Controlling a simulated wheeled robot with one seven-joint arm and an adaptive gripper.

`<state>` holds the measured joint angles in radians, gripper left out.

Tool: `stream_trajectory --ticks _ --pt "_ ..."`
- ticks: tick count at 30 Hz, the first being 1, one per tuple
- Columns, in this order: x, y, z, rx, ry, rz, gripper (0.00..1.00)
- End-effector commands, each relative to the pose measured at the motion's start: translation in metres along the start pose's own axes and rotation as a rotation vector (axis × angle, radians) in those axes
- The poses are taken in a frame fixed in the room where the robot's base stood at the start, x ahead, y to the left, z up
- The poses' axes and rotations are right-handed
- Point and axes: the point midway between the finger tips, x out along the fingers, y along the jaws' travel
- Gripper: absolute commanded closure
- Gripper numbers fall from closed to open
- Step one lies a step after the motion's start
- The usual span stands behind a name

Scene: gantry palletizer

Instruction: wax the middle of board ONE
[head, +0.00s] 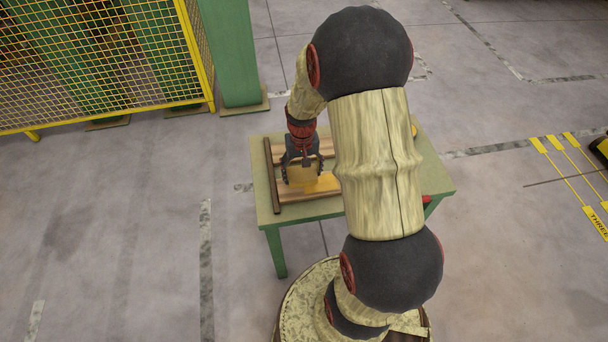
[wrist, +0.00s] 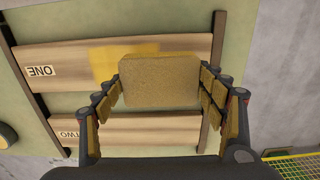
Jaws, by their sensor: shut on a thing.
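My gripper (head: 302,168) is shut on a tan rectangular block (wrist: 160,82), with a finger at each side. The block also shows in the head view (head: 301,176). Board ONE (wrist: 70,66) is a pale wooden plank with its label at the left in the wrist view. A yellow wax patch (wrist: 110,61) lies around its middle, and the block covers the patch's right part. The patch also shows in the head view (head: 327,183). Whether the block touches the board cannot be told. Board TWO (wrist: 150,129) lies parallel, partly hidden by the gripper.
The boards lie between dark rails (wrist: 28,85) on a green table (head: 265,215). Part of a dark and yellow round thing (wrist: 6,136) shows at the wrist view's left edge. A yellow mesh fence (head: 110,60) and green post (head: 233,50) stand beyond. My arm hides the table's right part.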

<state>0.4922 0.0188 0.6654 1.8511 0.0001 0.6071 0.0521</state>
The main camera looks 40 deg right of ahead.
Motion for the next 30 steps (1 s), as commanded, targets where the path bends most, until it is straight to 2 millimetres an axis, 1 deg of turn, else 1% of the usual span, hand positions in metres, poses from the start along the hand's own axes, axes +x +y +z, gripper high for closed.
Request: stream_trajectory --ticks 1,10,13,30 --pt "-0.008 -0.001 -0.001 -0.001 0.000 0.000 0.53" --pt "-0.032 -0.005 -0.007 -0.003 0.001 0.000 0.53" --pt "-0.034 -0.006 -0.008 -0.003 0.000 0.000 0.53" --pt "-0.033 -0.006 -0.008 -0.003 0.001 0.000 0.53"
